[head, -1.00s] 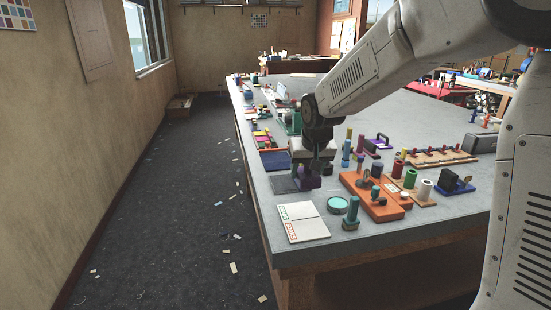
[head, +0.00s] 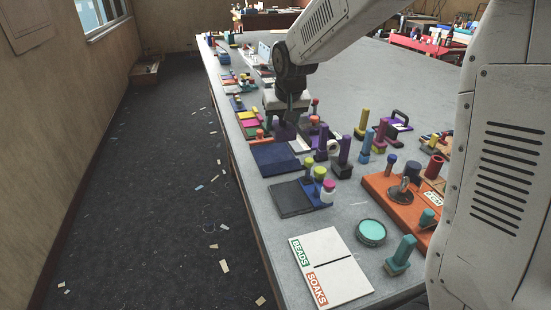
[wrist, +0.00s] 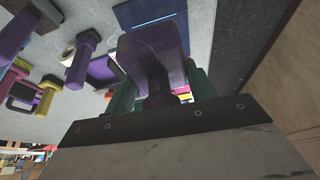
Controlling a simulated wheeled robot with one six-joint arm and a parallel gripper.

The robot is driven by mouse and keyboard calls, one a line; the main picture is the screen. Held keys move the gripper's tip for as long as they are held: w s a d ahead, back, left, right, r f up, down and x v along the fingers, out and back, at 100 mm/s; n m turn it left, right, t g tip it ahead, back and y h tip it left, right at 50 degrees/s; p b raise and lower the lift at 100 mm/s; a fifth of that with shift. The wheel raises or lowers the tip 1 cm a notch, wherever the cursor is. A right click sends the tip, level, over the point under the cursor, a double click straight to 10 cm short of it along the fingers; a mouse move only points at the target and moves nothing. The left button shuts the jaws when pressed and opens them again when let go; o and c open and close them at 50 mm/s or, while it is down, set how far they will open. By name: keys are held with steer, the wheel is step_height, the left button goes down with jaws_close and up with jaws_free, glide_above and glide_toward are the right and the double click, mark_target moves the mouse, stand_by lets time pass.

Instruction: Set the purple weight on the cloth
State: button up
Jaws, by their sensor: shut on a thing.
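The purple weight (wrist: 152,50) is between the green fingers of my gripper (wrist: 158,92) in the wrist view, its broad purple end facing away from the gripper. In the head view my gripper (head: 288,112) is low over the table's left side, with the purple weight (head: 283,131) below it. I cannot tell whether the weight touches anything underneath. A flat dark blue square (head: 275,157), which looks like the cloth, lies just nearer than the weight. A blue patch (wrist: 150,12) shows beyond the weight in the wrist view; I cannot tell whether it is the same one.
A dark grey pad (head: 288,199) lies nearer, beside several upright pegs. Purple and yellow handled tools (head: 343,152) stand to the right. An orange tray (head: 385,190), a teal round tin (head: 371,232) and a white booklet (head: 330,267) fill the front. The table's left edge is close.

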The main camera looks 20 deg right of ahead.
steer(key=f, duration=0.6)
steer(key=shift+w, duration=0.25)
steer(key=shift+s+f, duration=0.1)
steer(key=shift+f, duration=1.85)
steer(key=shift+f, duration=0.2)
steer(key=o, duration=1)
